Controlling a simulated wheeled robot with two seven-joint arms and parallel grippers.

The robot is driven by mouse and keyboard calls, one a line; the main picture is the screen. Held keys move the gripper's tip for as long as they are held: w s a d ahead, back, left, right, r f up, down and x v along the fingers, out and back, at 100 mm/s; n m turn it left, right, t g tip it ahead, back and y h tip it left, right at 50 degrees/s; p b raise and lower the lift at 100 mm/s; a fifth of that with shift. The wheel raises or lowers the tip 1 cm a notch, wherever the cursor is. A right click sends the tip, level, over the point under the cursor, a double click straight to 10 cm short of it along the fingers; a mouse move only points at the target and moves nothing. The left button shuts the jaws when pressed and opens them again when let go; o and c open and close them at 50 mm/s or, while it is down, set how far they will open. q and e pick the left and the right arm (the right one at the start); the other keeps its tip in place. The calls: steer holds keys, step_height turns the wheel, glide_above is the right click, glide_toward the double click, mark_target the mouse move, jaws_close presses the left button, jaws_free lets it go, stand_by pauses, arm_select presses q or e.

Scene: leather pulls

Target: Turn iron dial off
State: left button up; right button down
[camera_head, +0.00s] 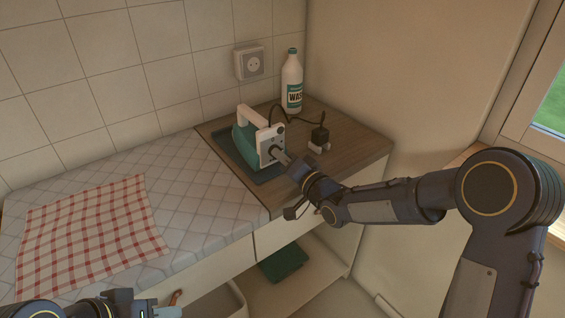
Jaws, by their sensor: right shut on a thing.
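My right gripper (279,154) reaches in from the right and is shut at the lower part of that plate, where the dial is. The fingers hide the dial, so its setting cannot be read.
A white bottle (292,84) stands at the back. A black plug (320,135) with a cord lies right of the iron. A wall socket (249,63) is above. A red checked cloth (92,232) lies on the padded surface (195,190). An open shelf below holds a dark green item (284,262).

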steer(key=n+b, duration=0.4)
steer(key=b, duration=0.1)
steer(key=n+b, duration=0.3)
steer(key=b, duration=0.2)
steer(key=shift+f+n, duration=0.2)
steer(key=shift+n, duration=0.2)
steer(key=shift+r+n+b, duration=0.15)
steer(key=shift+n+b, duration=1)
steer(key=shift+n, duration=0.35)
steer(key=shift+r, duration=0.1)
steer(key=c, duration=1.5)
jaws_free()
steer(key=shift+o, duration=0.2)
steer(key=v, duration=0.7)
steer(key=shift+s+d, duration=0.25)
steer(key=shift+s, duration=0.05)
